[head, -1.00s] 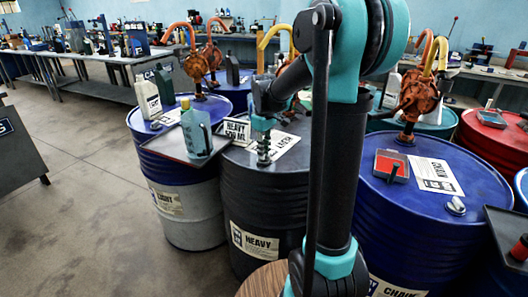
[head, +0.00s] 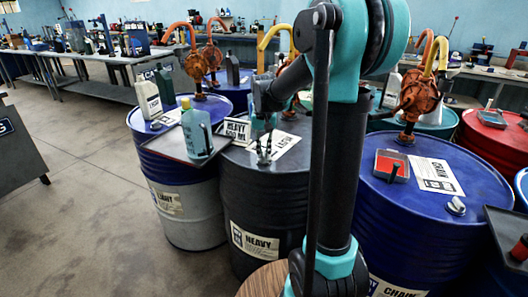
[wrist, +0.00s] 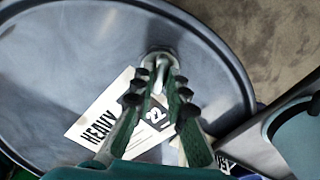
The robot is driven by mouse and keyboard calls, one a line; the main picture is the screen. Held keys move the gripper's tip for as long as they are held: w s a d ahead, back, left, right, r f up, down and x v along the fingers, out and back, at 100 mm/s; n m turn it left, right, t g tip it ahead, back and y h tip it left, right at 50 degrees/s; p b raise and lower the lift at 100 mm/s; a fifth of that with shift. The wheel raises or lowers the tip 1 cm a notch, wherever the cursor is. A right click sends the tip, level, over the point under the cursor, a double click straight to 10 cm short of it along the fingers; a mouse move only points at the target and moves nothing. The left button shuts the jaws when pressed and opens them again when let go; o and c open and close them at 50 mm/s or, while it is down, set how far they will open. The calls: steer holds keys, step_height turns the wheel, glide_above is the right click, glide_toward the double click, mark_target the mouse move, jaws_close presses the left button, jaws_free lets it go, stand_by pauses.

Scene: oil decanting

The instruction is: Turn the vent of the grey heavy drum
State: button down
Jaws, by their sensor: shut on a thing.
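The grey heavy drum (head: 262,205) stands in the middle of the head view, with a white HEAVY label on its side. Its dark lid also fills much of the wrist view (wrist: 60,60). The vent (wrist: 157,58) is a small pale metal fitting near the lid's edge in the wrist view. My gripper (wrist: 158,78) reaches down from above, its fingertips closed around the vent. In the head view, my gripper (head: 264,157) is at the lid and hides the vent.
A flat label (wrist: 110,115) lies on the lid below my fingers. A tray (head: 172,146) with a green-grey jug (head: 196,135) adjoins the lid at the left. A blue chain drum (head: 425,235) stands close at the right, and a light drum (head: 185,205) at the left.

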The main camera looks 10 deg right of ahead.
mark_target(264, 154)
steer(key=shift+m, duration=1.5)
steer(key=c, duration=1.5)
jaws_free()
steer(key=shift+c, duration=0.2)
steer(key=shift+r, duration=0.15)
step_height(264, 154, up, 12)
steer(key=shift+f, duration=0.2)
